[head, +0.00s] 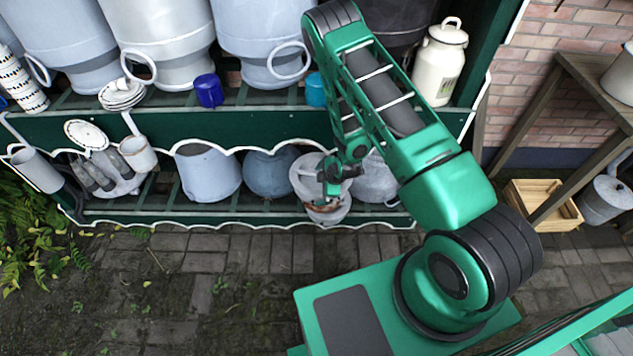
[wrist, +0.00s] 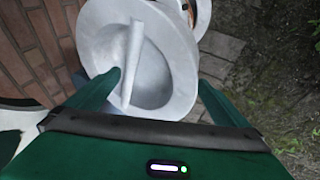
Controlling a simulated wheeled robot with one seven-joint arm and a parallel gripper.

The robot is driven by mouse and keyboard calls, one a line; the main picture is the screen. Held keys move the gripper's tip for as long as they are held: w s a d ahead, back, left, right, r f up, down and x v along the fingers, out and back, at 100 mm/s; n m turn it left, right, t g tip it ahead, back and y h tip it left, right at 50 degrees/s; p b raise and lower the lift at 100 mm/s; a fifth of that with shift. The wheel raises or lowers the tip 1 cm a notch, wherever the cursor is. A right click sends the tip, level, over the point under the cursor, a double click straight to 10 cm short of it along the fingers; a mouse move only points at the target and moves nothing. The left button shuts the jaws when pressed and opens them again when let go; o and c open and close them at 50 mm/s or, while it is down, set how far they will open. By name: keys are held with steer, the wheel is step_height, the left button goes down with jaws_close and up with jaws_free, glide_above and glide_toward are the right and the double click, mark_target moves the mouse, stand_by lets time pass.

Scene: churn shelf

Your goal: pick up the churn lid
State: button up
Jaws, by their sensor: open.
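The churn lid (wrist: 160,92) is a pale grey, dished round lid with a straight bar handle (wrist: 133,62) across it. In the wrist view it fills the upper middle, in front of my gripper (wrist: 160,79). My gripper is open, with one green finger on each side of the bar in the picture; the bar appears closer to the left finger. I cannot tell whether either finger touches it. In the head view the lid (head: 304,170) is on the lower shelf, partly hidden by my gripper (head: 329,184).
The green shelf (head: 255,125) has a scalloped white edge above the lower row. A grey-blue pot (head: 268,174) and a pale bucket (head: 207,175) stand left of the lid, and another grey vessel (head: 374,182) stands to its right.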

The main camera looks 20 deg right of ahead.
steer(key=shift+w+f, duration=0.3)
steer(key=shift+f, duration=0.3)
steer(key=c, duration=1)
steer(key=shift+r, duration=0.1)
